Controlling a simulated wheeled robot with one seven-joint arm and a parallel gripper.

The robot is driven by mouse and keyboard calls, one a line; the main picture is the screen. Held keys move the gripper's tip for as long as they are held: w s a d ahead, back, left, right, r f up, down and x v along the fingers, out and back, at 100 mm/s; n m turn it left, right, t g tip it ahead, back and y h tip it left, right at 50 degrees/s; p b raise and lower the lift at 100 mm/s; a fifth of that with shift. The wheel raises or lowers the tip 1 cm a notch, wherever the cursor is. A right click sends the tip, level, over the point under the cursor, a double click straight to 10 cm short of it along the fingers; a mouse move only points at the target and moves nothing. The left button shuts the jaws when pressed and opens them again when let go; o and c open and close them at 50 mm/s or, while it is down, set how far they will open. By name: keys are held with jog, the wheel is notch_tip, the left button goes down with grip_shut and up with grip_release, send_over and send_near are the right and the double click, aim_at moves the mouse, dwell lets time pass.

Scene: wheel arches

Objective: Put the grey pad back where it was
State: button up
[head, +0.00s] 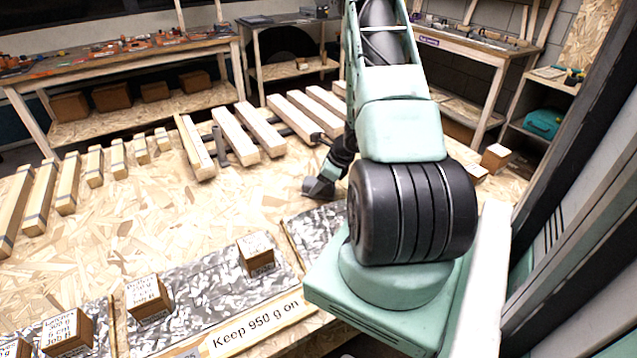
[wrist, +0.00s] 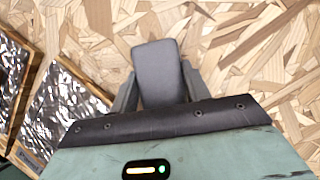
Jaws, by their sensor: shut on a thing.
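The grey pad (wrist: 158,70) sits between the two fingers of my gripper (wrist: 160,92) in the wrist view. My gripper is shut on it, and the pad's rounded end sticks out past the fingers. In the head view the dark grey pad (head: 318,188) shows low over the chipboard table (head: 170,215), at the end of my arm. Whether it touches the table I cannot tell. My arm hides part of the gripper and the table to its right.
Several pale wooden beams (head: 232,135) lie behind the gripper, with dark grey bars (head: 220,146) among them. Silvery trays (head: 205,290) with labelled boxes (head: 256,252) line the front edge. The middle chipboard is clear.

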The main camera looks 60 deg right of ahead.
jog(key=shift+f+b, duration=0.25)
jog(key=shift+b, duration=0.05)
jog(key=o, duration=0.9)
jog(key=shift+r, duration=0.1)
jog(key=shift+o, duration=0.2)
jog(key=shift+r, duration=0.1)
